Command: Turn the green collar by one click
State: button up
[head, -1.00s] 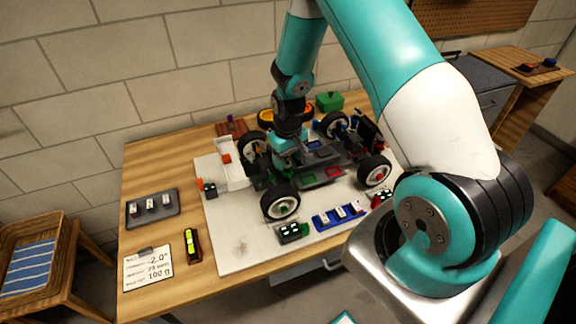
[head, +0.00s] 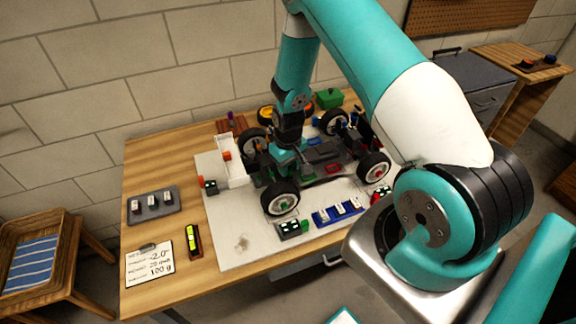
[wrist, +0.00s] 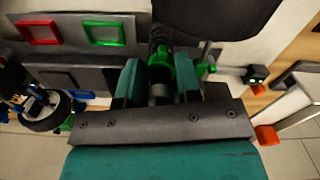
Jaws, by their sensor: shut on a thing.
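The RC car's chassis (head: 322,160) stands on a white board, its wheels on. The green collar (wrist: 160,66) is on a dark ribbed shock absorber in the wrist view. My gripper (wrist: 159,88) has its two teal fingers on either side of the shock, closed on the green collar. In the head view my gripper (head: 286,160) is down at the left part of the car, behind the near left wheel (head: 281,197). The collar is hidden there by my gripper and arm.
A blue tray (head: 338,213) with white pieces lies at the board's front. A black-and-green block (head: 292,228) is beside it. A grey tray (head: 153,205), a yellow level (head: 193,240) and a note card (head: 149,265) lie at left. A white stand (head: 231,165) is close left of the car.

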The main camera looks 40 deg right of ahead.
jog(key=m+b, duration=0.1)
jog(key=m, duration=0.2)
jog(key=shift+f+b, duration=0.1)
jog(key=shift+b, duration=0.2)
jog(key=shift+w+a+m+b, duration=0.1)
jog(key=shift+m+b, duration=0.55)
jog(key=shift+m, duration=1.55)
jog(key=o, duration=0.9)
notch_tip(320, 180, up, 18)
jog(key=b, duration=0.2)
jog(key=shift+f+b, duration=0.15)
jog(key=shift+b, duration=0.15)
